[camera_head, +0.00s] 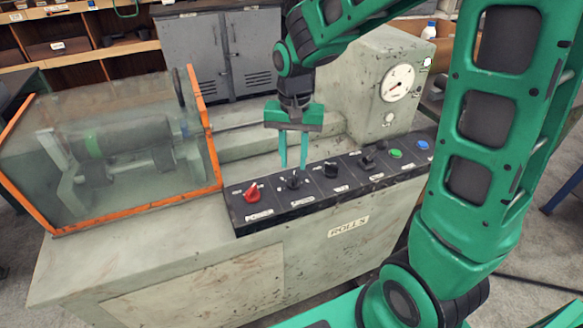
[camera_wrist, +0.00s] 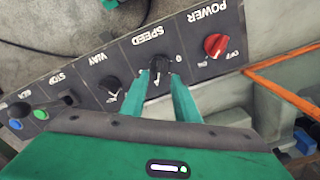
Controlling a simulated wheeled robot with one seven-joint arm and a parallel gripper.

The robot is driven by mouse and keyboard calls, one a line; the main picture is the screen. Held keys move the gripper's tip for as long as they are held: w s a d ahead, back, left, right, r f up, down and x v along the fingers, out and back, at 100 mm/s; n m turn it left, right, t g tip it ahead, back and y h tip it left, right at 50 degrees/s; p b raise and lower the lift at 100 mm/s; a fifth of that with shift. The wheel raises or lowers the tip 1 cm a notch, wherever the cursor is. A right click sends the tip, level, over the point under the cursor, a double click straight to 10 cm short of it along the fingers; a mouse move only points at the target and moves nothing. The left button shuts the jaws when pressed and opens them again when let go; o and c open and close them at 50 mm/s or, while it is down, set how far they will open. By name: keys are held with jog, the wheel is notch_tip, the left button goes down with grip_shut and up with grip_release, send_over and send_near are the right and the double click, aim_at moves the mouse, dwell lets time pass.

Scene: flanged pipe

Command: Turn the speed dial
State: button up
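The speed dial (camera_head: 294,181) is a small black knob on the machine's black control panel, second from the left in the head view. In the wrist view the speed dial (camera_wrist: 159,66), under the upside-down word SPEED, lies between and just beyond the fingertips. My gripper (camera_head: 293,166) points down right over the dial, with its two green fingers apart and nothing held. In the wrist view my gripper (camera_wrist: 160,78) shows a gap between the fingers, one to each side of the dial. I cannot tell whether either finger touches it.
The red power knob (camera_head: 252,193) stands left of the speed dial. The black way knob (camera_head: 330,169) stands to its right, then a black lever (camera_head: 368,159), a green button (camera_head: 395,154) and a blue button (camera_head: 422,145). An orange-framed clear guard (camera_head: 207,135) is at the left.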

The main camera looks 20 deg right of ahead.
aim_at(293, 175)
notch_tip(293, 175, up, 6)
dwell(0.4)
jog(key=shift+r, duration=0.1)
jog(key=s+d, duration=0.8)
jog(key=s, duration=0.4)
jog(key=s+d+f, duration=0.1)
jog(key=s+d, duration=0.8)
jog(key=s, duration=0.2)
jog(key=shift+s, duration=0.4)
jog(key=shift+w+f, duration=0.3)
jog(key=shift+w, duration=0.35)
